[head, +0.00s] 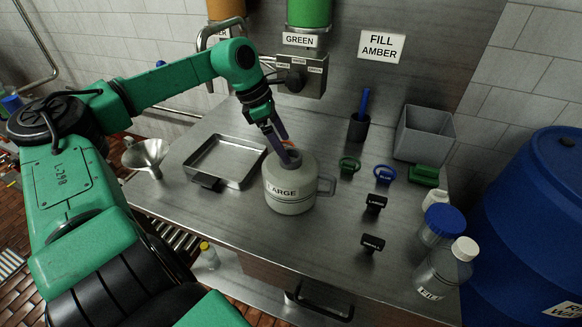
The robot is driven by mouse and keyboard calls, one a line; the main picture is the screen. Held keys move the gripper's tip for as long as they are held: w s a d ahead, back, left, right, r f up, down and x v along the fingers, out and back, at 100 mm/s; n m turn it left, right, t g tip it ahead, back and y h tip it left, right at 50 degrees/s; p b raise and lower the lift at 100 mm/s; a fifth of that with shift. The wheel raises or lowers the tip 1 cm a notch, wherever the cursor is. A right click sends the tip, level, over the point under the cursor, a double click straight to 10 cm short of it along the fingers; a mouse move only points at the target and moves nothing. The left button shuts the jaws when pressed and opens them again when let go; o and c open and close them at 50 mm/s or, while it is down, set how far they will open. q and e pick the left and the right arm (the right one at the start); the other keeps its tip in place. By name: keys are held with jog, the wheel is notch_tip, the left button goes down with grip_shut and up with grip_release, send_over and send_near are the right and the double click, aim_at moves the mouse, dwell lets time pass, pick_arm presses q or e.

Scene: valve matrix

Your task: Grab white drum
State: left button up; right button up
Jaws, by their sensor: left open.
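A pale grey-white drum (290,197) with a side handle and a "LARGE" label stands upright on the steel bench. My left gripper (286,148) is open and comes down from above at the drum's neck. Its fingers overlap the neck in the head view, and I cannot tell whether they touch it. The fingers partly hide the drum's mouth. My right gripper is out of view.
A shallow steel tray (226,163) and a funnel (147,155) are left of the drum. A valve block (300,77) hangs behind.

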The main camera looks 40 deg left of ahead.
aim_at(289, 152)
pick_arm(q)
jog(key=x, duration=0.3)
jog(key=shift+f+p, duration=0.3)
jog(key=shift+p, duration=0.1)
jog(key=shift+w+d+f, duration=0.1)
jog(key=shift+w+f, duration=0.05)
grip_shut()
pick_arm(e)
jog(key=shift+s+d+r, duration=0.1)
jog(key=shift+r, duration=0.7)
